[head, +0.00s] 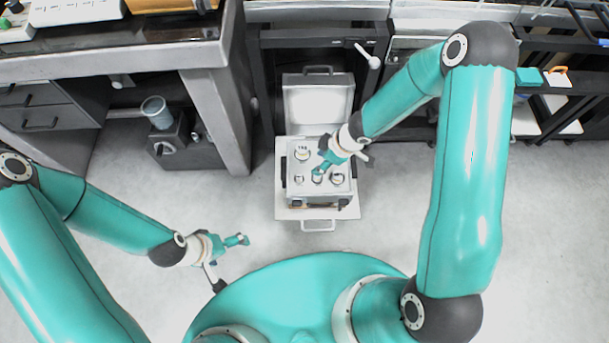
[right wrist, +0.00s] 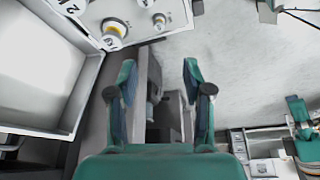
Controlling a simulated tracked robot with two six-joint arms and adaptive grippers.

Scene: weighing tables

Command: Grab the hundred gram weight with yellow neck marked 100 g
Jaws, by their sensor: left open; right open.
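A weight with a yellow neck (right wrist: 114,30) stands in the weight case near the upper left of the right wrist view; its mark is too small to read. Smaller weights stand beside it, one of them a small knob-topped weight (right wrist: 159,21). In the head view, several weights, including a larger pale one (head: 303,153), sit in the open case (head: 285,205); I cannot tell which has the yellow neck. My right gripper (head: 325,165) is open above the case, with nothing between its fingers (right wrist: 160,68). My left gripper (head: 240,240) is open and empty, away from the case.
The case's raised lid (head: 318,105) stands behind the weights. A bench (head: 110,70) is at the upper left, with a grey device and a cup (head: 156,112) beneath it. Shelving (head: 560,90) is at the upper right. The floor around the case is mostly clear.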

